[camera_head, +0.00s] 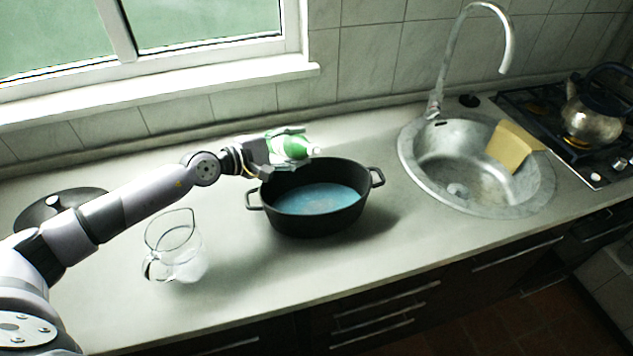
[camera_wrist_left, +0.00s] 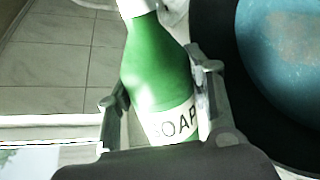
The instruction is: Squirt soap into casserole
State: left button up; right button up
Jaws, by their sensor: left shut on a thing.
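The casserole (camera_head: 318,218) is a black oval pot with two side handles, standing on the counter with blue liquid inside. Its dark rim and the blue liquid also show at the right of the left wrist view (camera_wrist_left: 292,60). My left gripper (camera_head: 285,150) is shut on a green soap bottle (camera_head: 293,147) with a white cap, held tilted to nearly horizontal over the casserole's back rim, cap end to the right. In the left wrist view the bottle (camera_wrist_left: 157,65) sits between the fingers, its white label reading "SOAP". My right gripper is in neither view.
A glass jug (camera_head: 175,250) stands left of the casserole, below my left arm. A black lid (camera_head: 62,203) lies at the far left. A sink (camera_head: 470,175) with a tap (camera_head: 440,75) and a yellow sponge or cloth (camera_head: 513,146) is at right, then a kettle (camera_head: 583,115) on the stove.

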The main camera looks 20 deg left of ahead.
pick_arm(q)
jog(key=shift+w+a+r+m+p, duration=0.15)
jog(key=shift+r+m+p, duration=0.3)
jog(key=shift+p, duration=0.7)
dwell(0.8)
jog(key=shift+w+a+m+y+p, duration=0.15)
jog(key=shift+a+m+y+p, duration=0.2)
jog(key=shift+m+y+p, duration=0.25)
dwell(2.4)
jog(key=shift+f+m+t+p, duration=0.1)
jog(key=shift+m+t+p, duration=0.25)
jog(key=shift+p, duration=0.4)
dwell(1.8)
